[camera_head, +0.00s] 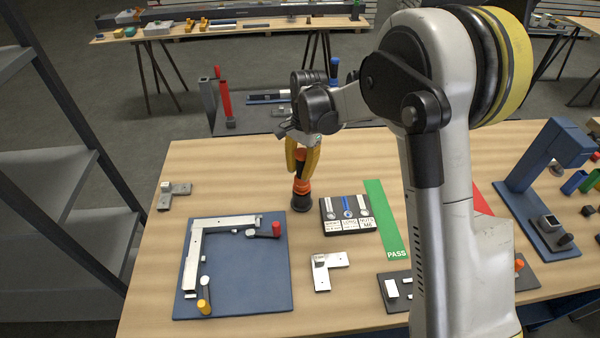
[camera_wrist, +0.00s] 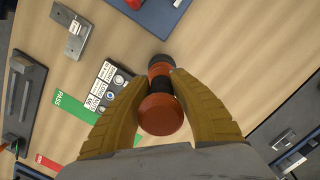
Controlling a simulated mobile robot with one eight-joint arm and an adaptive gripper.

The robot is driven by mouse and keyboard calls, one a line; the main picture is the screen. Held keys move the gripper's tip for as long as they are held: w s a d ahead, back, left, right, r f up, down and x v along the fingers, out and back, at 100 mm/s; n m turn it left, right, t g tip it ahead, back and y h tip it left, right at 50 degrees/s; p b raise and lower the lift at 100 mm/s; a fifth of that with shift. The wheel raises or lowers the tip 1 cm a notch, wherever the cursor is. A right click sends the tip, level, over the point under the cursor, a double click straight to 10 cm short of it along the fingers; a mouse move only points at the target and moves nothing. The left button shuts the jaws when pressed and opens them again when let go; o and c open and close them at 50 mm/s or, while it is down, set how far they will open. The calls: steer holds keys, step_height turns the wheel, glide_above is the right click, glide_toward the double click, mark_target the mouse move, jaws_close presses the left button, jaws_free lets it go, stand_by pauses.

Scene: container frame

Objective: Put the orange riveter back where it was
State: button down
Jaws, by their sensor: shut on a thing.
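The orange riveter (camera_head: 302,187), with black bands, is upright near the far middle of the wooden table. My gripper (camera_head: 302,168) is above it with its yellow fingers closed around its upper part. In the wrist view, the riveter's round orange end (camera_wrist: 161,115) sits between both fingers of my gripper (camera_wrist: 160,84), and its dark lower part points toward the table. A wide black foot shows under the riveter in the head view. I cannot tell whether it is a separate stand, or whether the riveter's weight rests on it.
A blue board (camera_head: 240,295) with a metal frame lies to the left front. A black tray (camera_head: 348,226) of fasteners is close on the right, beside the green PASS strip (camera_head: 386,215). A metal corner bracket (camera_head: 328,270) lies in front. Bare wood surrounds the riveter.

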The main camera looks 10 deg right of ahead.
steer(key=shift+f, duration=0.35)
steer(key=shift+f+b, duration=0.4)
steer(key=shift+f, duration=0.1)
steer(key=c, duration=1.2)
jaws_free()
steer(key=shift+c, duration=0.2)
steer(key=shift+r, duration=0.1)
